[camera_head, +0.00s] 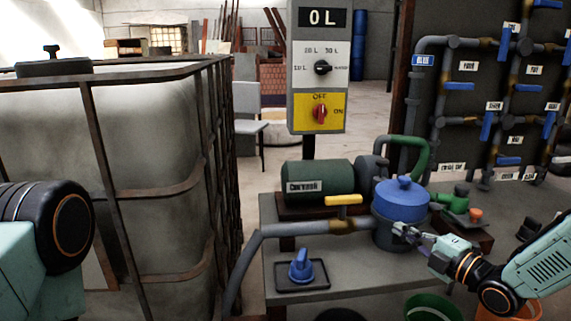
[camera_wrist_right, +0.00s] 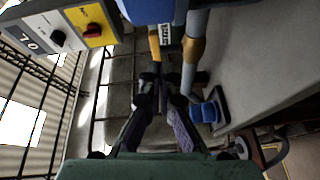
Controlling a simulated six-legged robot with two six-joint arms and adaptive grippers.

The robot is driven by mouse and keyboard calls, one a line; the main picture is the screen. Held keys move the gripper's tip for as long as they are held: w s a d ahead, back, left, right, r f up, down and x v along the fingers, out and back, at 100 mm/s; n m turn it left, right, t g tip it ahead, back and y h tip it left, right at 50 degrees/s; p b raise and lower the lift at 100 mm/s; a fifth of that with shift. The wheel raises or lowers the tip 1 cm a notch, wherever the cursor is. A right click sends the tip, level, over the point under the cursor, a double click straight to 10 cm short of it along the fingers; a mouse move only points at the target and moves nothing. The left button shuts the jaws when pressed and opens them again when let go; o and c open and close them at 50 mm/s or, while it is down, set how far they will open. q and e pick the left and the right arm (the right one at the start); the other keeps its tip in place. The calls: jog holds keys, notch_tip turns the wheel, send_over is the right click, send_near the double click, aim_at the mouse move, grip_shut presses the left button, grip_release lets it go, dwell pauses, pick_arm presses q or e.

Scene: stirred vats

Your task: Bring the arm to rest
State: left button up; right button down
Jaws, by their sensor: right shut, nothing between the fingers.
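My right gripper (camera_head: 404,232) is shut and empty. In the head view its fingertips are in front of the lower part of the grey pot with the blue lid (camera_head: 401,198); I cannot tell whether they touch it. In the right wrist view the fingers of the right gripper (camera_wrist_right: 162,85) point away over the bench, with a blue body at the top edge. My right arm (camera_head: 545,262) comes in from the right, bent at a dark joint. Of my left arm, only a dark joint and pale green link (camera_head: 25,270) show at the left edge; its gripper is out of view.
A yellow-handled valve (camera_head: 343,200) and a green motor (camera_head: 318,182) are close to the pot. A blue knob (camera_head: 301,267) sits on the bench (camera_head: 345,285). The control box (camera_head: 318,70) stands behind. A caged tank (camera_head: 150,150) fills the left. Green and orange buckets are below right.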

jog(key=f+m+h, duration=0.1)
jog(key=m, duration=0.1)
jog(key=f+m, duration=0.1)
jog(key=m, duration=0.1)
jog(key=s+f+m+h, duration=0.1)
jog(key=m, duration=0.1)
jog(key=shift+d+f+m+g+h, duration=0.25)
jog(key=shift+m+g+h, duration=0.05)
jog(key=shift+m, duration=0.1)
jog(key=s+a+f+m+g+h, duration=0.1)
jog(key=s+a+f+m+g, duration=0.2)
jog(key=s+f+m, duration=0.35)
jog(key=s+a+f+m+g+h, duration=0.2)
jog(key=s+a+f+m+g, duration=0.1)
jog(key=s+f+m, duration=0.4)
jog(key=s+a+f+g, duration=0.1)
jog(key=s+f+g, duration=0.2)
jog(key=s, duration=0.6)
jog(key=s+a+f+m+g+h, duration=0.1)
jog(key=s+f+g, duration=0.2)
jog(key=s, duration=0.6)
jog(key=s+a+f+g+h, duration=0.1)
jog(key=s+f+g, duration=0.2)
jog(key=s, duration=0.7)
jog(key=shift+a+m, duration=0.35)
jog(key=shift+a, duration=0.05)
jog(key=shift+s, duration=0.1)
